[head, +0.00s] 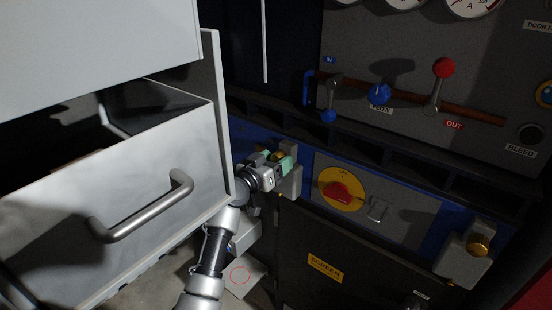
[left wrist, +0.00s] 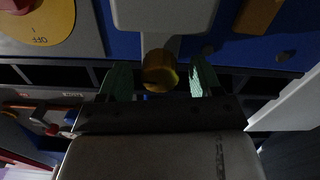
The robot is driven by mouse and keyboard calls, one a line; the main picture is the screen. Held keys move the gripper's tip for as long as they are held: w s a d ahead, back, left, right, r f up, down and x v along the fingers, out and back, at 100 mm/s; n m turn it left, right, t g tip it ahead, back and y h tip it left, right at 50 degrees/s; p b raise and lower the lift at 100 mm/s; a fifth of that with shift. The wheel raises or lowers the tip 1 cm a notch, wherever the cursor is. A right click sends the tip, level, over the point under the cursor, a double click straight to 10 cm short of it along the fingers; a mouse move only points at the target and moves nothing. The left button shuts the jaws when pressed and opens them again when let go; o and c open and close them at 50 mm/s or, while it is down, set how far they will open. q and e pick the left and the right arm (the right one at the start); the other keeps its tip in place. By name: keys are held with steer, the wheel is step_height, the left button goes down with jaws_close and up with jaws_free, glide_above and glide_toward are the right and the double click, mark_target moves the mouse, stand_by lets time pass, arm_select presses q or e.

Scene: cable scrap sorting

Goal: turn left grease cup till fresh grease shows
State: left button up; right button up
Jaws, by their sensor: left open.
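The left grease cup (left wrist: 160,70) is a brass-coloured round cap below a grey block in the left wrist view. In the head view it shows as a small yellow spot (head: 278,155), mostly hidden by my gripper. My left gripper (left wrist: 161,80) is open, with one green-tipped finger on each side of the cap and a gap on both sides. In the head view the left gripper (head: 276,162) is at the blue panel strip beside the open drawer. I cannot make out any fresh grease. My right gripper is not in view.
An open grey drawer (head: 150,190) with a bar handle (head: 140,215) stands close left of my arm. Right of the gripper are a red knob on a yellow disc (head: 342,190) and a second brass cup (head: 478,246) on a grey block. A ledge (head: 390,160) runs above.

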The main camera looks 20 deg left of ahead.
arm_select(q)
steer(key=shift+w+d, duration=0.1)
steer(key=shift+w, duration=0.1)
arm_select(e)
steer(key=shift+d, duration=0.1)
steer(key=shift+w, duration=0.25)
arm_select(q)
steer(key=c, duration=0.9)
steer(key=m+b, duration=0.2)
steer(key=b, duration=0.1)
steer(key=shift+f, duration=0.3)
steer(key=shift+c, duration=0.2)
steer(key=shift+m+b, duration=0.6)
steer(key=shift+r+m+b, duration=0.25)
steer(key=shift+m+b, duration=0.1)
steer(key=shift+m, duration=0.55)
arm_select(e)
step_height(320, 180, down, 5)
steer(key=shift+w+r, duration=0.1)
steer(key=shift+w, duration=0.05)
